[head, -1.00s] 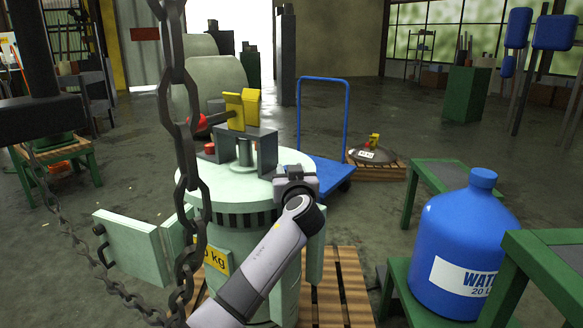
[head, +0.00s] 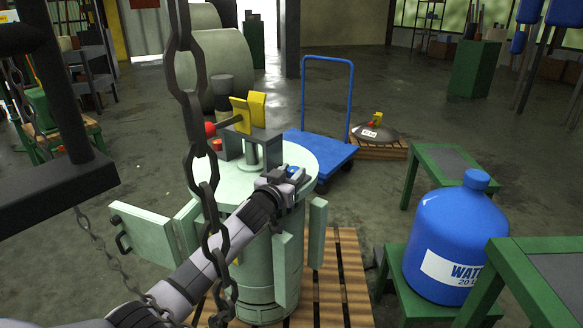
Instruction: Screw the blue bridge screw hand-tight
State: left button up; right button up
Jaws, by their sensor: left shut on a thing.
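The blue bridge screw (head: 293,170) shows as a small blue spot at the right edge of the pale green machine's round top. My left gripper (head: 288,175) is shut on it, with the arm reaching in from the lower left. The fingers hide most of the screw, so its seating cannot be told. The machine (head: 262,270) stands upright and carries a dark grey bridge (head: 262,135) with a yellow part (head: 250,108) on top. My right gripper is not in view.
A dark chain (head: 190,95) hangs in front of the machine's left side. Open pale green door panels (head: 143,235) stick out at left. A blue water bottle (head: 455,240) stands on a green stool at right. A blue trolley (head: 325,150) stands behind.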

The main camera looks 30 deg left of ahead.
pick_arm(q)
jog(key=shift+f, duration=0.15)
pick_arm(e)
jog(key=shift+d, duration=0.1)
pick_arm(q)
jog(key=o, duration=1)
jog(key=shift+o, duration=0.2)
jog(key=shift+s, duration=0.5)
jog(key=shift+s+d+p, duration=0.15)
jog(key=shift+s+p, duration=0.85)
jog(key=shift+s, duration=2.1)
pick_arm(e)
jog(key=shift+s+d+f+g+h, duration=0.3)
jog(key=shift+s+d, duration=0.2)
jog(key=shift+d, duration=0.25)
